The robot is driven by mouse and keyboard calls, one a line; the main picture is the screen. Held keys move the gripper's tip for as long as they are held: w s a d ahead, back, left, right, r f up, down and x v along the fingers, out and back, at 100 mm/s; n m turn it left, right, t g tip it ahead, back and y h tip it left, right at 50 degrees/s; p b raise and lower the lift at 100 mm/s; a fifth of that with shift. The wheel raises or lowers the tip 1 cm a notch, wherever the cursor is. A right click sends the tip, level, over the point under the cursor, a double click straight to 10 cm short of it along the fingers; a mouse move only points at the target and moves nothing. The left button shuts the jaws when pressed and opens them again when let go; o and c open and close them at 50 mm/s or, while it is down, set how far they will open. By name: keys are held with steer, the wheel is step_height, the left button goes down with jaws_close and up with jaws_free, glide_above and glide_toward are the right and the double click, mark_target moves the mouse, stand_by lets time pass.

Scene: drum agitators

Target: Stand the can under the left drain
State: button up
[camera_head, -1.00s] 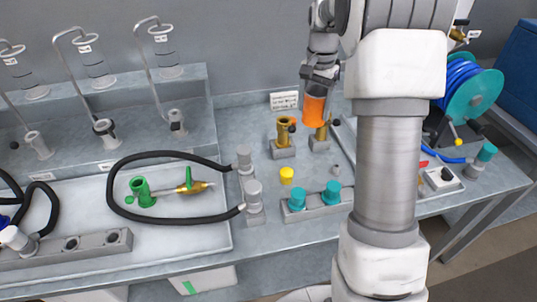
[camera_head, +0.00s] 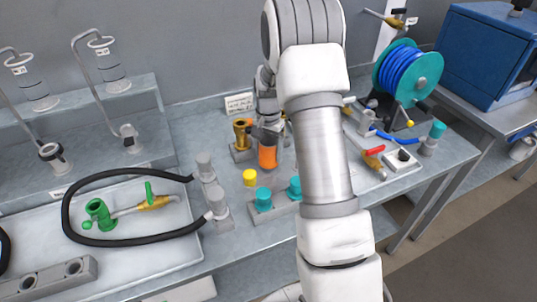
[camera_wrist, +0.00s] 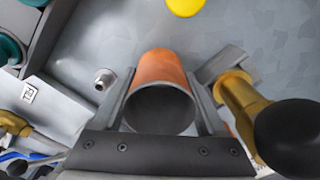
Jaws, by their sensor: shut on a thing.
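The orange can (camera_head: 267,156) is between the fingers of my gripper (camera_head: 267,132), roughly upright, close in front of the brass drains. In the wrist view the can (camera_wrist: 160,66) has its dark open mouth towards the camera, with one finger of my gripper (camera_wrist: 163,95) along each side. The left brass drain (camera_head: 241,131) stands just left of the can in the head view; a brass drain with a dark round knob (camera_wrist: 240,95) is beside the can in the wrist view. The other drain is mostly hidden behind my gripper and arm. I cannot tell whether the can touches the bench.
A yellow cap (camera_head: 249,177) and teal caps on a block (camera_head: 264,200) stand in front. A black hose (camera_head: 65,205) loops around the green fitting (camera_head: 98,212) at left. A blue hose reel (camera_head: 407,70) stands at right. A small metal stub (camera_wrist: 104,79) is near the can.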

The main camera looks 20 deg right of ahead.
steer(key=shift+f, duration=0.65)
steer(key=shift+f, duration=0.15)
steer(key=o, duration=1.3)
steer(key=shift+c, duration=0.2)
